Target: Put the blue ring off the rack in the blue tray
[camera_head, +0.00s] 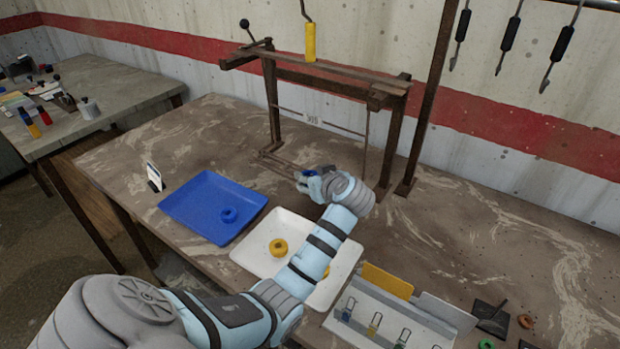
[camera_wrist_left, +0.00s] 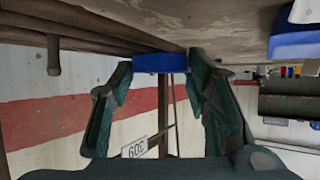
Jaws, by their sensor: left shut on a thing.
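My left gripper (camera_head: 306,181) is at the lower part of the rack (camera_head: 339,87), near the thin low rail (camera_head: 278,163). In the left wrist view, its two dark fingers (camera_wrist_left: 160,85) are shut on the blue ring (camera_wrist_left: 160,62), seen edge-on between the tips. A bit of this ring's blue (camera_head: 310,172) shows at the gripper in the head view. I cannot tell whether the ring is still around the rail. The blue tray (camera_head: 190,196) lies left of the gripper, with another blue ring (camera_head: 229,215) in it. My right gripper is not in view.
A white tray (camera_head: 256,260) beside the blue one holds yellow rings (camera_head: 278,247), one partly behind my arm. A small card stand (camera_head: 154,176) is left of the blue tray. A box with coloured tags (camera_head: 385,318) stands at front right.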

